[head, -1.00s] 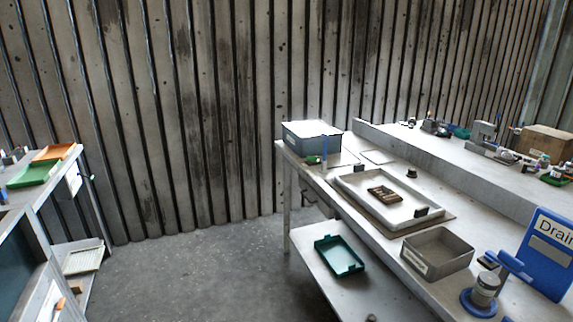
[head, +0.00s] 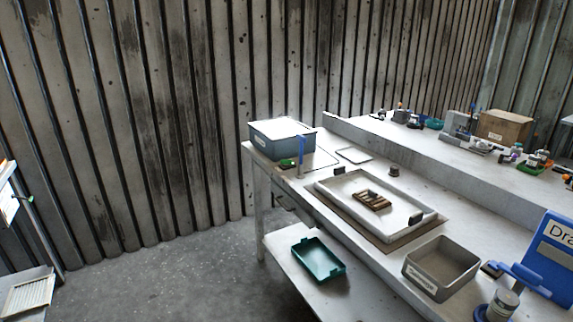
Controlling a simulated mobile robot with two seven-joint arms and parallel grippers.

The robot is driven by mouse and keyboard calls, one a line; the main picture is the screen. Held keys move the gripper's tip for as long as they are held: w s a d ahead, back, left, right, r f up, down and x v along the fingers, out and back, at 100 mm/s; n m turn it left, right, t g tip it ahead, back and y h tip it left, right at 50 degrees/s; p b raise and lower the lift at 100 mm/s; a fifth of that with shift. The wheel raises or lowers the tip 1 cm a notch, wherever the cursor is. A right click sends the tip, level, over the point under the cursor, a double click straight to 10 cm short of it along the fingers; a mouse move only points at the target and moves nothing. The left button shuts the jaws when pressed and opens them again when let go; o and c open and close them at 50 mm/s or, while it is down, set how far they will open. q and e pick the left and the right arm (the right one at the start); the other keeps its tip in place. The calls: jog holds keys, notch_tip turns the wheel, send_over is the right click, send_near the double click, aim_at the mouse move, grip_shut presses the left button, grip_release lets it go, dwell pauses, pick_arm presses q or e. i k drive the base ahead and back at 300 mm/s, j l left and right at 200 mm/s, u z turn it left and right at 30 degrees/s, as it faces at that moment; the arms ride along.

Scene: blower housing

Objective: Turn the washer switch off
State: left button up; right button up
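No washer switch can be made out for certain. A blue-grey box with a white lid (head: 281,142) stands at the far end of the workbench (head: 400,262); I cannot tell if it is the washer. A small green item (head: 287,163) lies at its front foot, too small to identify. A slim blue upright piece (head: 301,150) stands beside it. Neither of my grippers is in view.
A white tray (head: 337,184) holds a small brown rack (head: 371,199). A grey bin (head: 412,262) and a blue sign reading "Dra" (head: 553,254) stand nearer. A teal tray (head: 318,260) lies on the lower shelf.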

aim_at(285, 162)
jog(key=i+j, duration=0.5)
jog(key=i, duration=0.25)
jog(key=i+j+z, duration=0.15)
jog(key=i+j, duration=0.3)
jog(key=i, duration=0.3)
jog(key=i+j, duration=0.6)
jog(key=i, duration=0.15)
jog(key=l+z, duration=0.05)
